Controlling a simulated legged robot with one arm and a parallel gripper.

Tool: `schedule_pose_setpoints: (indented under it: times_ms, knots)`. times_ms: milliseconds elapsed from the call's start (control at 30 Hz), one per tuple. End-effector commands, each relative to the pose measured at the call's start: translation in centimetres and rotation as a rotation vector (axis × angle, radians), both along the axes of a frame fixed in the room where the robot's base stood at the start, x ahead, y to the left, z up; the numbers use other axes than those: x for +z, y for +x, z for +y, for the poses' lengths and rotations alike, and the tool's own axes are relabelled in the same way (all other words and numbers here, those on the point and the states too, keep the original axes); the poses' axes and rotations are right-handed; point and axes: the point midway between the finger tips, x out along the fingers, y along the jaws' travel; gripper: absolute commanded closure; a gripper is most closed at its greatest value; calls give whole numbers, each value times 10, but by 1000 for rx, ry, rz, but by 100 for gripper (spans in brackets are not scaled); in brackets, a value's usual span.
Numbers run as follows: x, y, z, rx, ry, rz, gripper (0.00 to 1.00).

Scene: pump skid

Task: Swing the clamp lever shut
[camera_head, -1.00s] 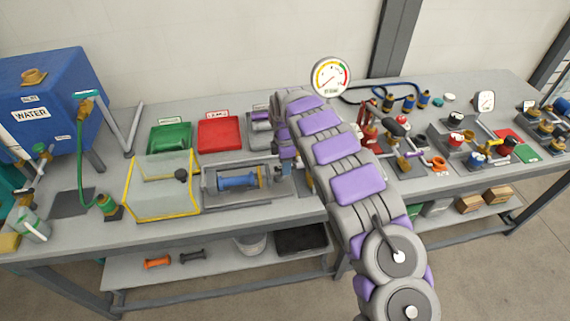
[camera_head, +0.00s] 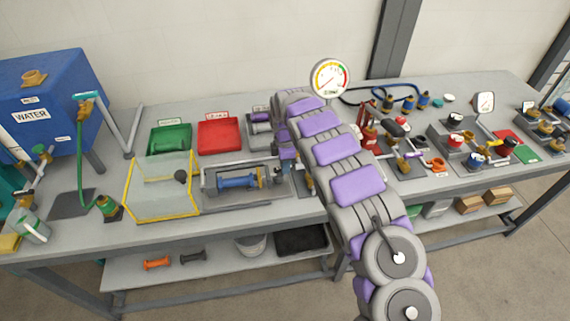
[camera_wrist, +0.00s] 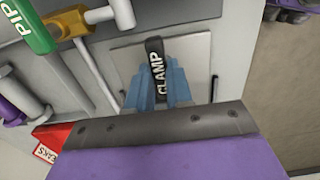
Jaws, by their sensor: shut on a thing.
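The black clamp lever (camera_wrist: 157,62), with CLAMP in white letters, stands out from a pale square plate (camera_wrist: 191,58) in the wrist view. My gripper (camera_wrist: 159,85) has its two blue fingers on either side of the lever and is shut on it. The lever's lower end is hidden between the fingers. In the head view my arm covers the lever, and my gripper (camera_head: 286,158) shows only in part beside the grey fixture that holds a blue cylinder (camera_head: 237,182).
A brass fitting (camera_wrist: 75,28) with a grey rod and a green handle (camera_wrist: 27,25) is close at upper left in the wrist view. A yellow-edged clear guard (camera_head: 160,190), green bin (camera_head: 170,139) and red bin (camera_head: 219,136) stand left of my arm. A gauge (camera_head: 331,78) rises behind it.

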Motion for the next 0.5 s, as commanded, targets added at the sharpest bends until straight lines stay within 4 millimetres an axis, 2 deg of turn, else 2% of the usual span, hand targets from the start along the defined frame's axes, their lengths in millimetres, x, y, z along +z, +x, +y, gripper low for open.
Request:
schedule_pose_setpoints:
  times_ms: [267, 500]
  knots:
    - [3, -2, 1, -83, 1, -1, 100]
    - [5, -5, 1, -265, 2, -2, 100]
